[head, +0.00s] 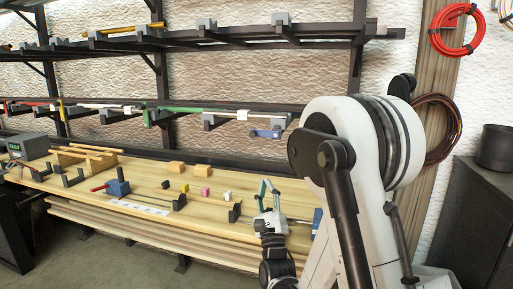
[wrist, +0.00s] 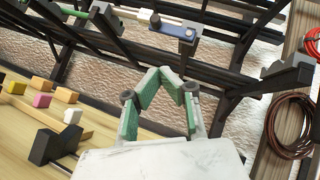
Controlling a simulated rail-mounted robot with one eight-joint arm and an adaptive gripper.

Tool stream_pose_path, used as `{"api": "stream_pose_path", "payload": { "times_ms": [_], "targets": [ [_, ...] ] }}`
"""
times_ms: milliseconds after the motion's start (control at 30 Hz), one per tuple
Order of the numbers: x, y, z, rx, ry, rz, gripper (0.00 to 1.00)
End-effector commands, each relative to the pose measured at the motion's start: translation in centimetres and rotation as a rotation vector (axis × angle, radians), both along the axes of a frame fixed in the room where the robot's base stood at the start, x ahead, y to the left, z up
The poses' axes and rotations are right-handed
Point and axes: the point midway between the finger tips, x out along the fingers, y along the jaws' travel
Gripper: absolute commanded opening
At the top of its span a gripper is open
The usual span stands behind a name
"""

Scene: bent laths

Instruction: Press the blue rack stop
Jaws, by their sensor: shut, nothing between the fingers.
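The blue rack stop (head: 265,134) is a small blue block with a rounded grey end, on the middle rack's right end. In the wrist view the blue stop (wrist: 173,30) shows near the top, beyond the fingertips. My gripper (head: 265,183) has green-padded fingers and is over the bench, below the stop and apart from it. In the wrist view my gripper (wrist: 160,72) has its fingertips together with nothing between them. The stop is not hidden by the gripper in either view.
Dark rack beams (head: 180,108) carry rods above the bench. The wooden bench (head: 140,205) holds small coloured cubes, a blue clamp block (head: 118,187) and black holders. Coiled red cable (head: 454,30) hangs at the right. Open space lies between gripper and stop.

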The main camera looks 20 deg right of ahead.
Motion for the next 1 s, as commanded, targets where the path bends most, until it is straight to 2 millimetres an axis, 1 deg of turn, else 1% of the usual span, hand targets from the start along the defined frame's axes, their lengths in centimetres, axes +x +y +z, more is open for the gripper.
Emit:
{"api": "stream_pose_path", "payload": {
  "times_ms": [233, 367, 567, 900, 933, 1000],
  "targets": [
    [0.1, 0.0, 0.1, -0.001, 0.002, -0.001, 0.0],
    [0.7, -0.1, 0.6, -0.001, 0.002, -0.001, 0.0],
    [2.9, -0.4, 2.4, -0.001, 0.002, -0.002, 0.0],
    [7.5, -1.0, 6.1, -0.003, 0.003, -0.002, 0.0],
    [7.8, -1.1, 6.4, -0.003, 0.003, -0.002, 0.0],
    [8.0, -0.6, 7.4, -0.002, 0.003, 0.001, 0.0]
  ]
}}
